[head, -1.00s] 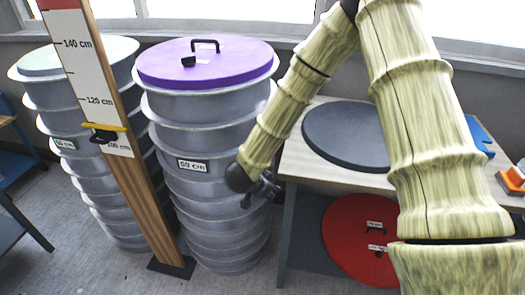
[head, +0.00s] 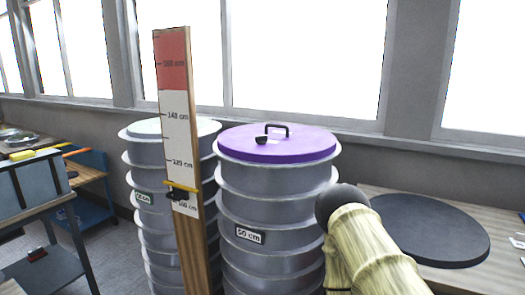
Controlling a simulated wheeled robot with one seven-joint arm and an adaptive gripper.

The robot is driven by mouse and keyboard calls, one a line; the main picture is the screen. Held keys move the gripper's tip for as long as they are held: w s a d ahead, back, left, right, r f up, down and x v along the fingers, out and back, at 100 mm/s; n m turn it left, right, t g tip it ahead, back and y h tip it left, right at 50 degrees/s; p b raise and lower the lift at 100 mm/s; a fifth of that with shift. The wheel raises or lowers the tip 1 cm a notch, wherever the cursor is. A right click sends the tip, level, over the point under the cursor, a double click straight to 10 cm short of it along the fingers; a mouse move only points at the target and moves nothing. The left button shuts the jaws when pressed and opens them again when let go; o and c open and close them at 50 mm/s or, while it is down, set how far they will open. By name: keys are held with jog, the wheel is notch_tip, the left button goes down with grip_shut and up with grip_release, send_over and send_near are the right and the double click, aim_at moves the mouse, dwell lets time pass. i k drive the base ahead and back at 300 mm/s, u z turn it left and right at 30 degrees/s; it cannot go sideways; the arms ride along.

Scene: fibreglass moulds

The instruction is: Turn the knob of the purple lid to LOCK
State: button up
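The purple lid (head: 305,147) lies on top of a tall stack of grey ribbed moulds labelled 50 cm (head: 250,235). A black handle (head: 276,129) stands up on the lid. A small black knob (head: 262,140) sits in front of the handle, beside a small pale label that is too small to read. I cannot tell which way the knob is set. My arm (head: 370,255) shows at the bottom right of the stack, below lid height. My gripper is not in the picture.
A wooden measuring post (head: 176,130) stands just left of the stack. Behind it is another stack with a pale green lid (head: 170,127). A dark grey disc (head: 425,228) lies on the table at right. Windows (head: 300,55) line the back wall.

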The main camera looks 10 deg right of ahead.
aim_at(262, 140)
jog(key=z, duration=0.25)
jog(key=k, duration=0.1)
jog(key=u, duration=1)
jog(key=i, duration=0.6)
jog(key=z, duration=0.35)
